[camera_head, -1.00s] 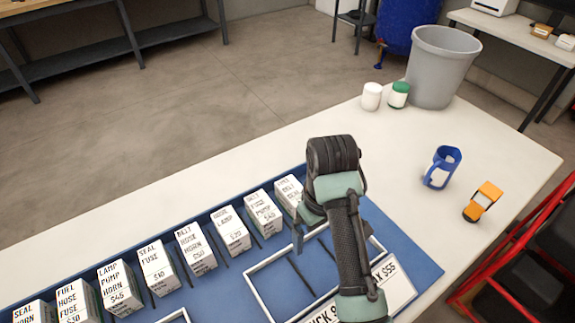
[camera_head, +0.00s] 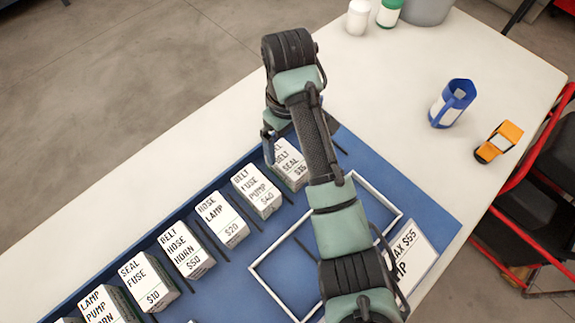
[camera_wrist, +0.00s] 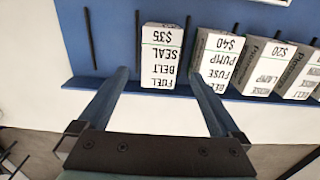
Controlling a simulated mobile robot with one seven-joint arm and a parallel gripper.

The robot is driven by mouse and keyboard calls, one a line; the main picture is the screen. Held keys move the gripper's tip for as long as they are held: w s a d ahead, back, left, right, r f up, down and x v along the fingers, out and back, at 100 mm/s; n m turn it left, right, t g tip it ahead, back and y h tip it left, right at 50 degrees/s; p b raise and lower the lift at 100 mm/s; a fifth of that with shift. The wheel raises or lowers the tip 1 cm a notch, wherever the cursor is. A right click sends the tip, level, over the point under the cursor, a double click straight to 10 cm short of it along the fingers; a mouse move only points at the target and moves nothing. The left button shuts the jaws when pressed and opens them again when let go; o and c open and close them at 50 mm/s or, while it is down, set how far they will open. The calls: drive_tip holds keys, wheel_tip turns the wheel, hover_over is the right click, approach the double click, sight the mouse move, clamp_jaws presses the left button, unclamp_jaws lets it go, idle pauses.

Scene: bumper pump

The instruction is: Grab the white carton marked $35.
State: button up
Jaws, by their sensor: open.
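The white carton marked $35 (camera_head: 292,170) is the last in the row on the blue tray, partly hidden behind my arm in the head view. In the wrist view the carton (camera_wrist: 161,50) reads FUEL BELT SEAL $35, upside down, in the upper middle. My gripper (camera_wrist: 159,76) is open and empty, with one finger on each side of the carton's near end in that view. I cannot tell whether the fingers are down at its height. In the head view my gripper (camera_head: 271,145) is at the carton's far left side.
The $40 carton (camera_head: 257,190) stands beside it, beyond a thin dark divider, with several more cartons along the row. A white frame (camera_head: 274,289) and a MAX $55 sign (camera_head: 411,247) are on the blue tray (camera_head: 437,212).

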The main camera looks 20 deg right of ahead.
sight(288, 158)
wheel_tip(288, 158, down, 10)
drive_tip(key=shift+r, duration=0.2)
clamp_jaws()
idle(0.6)
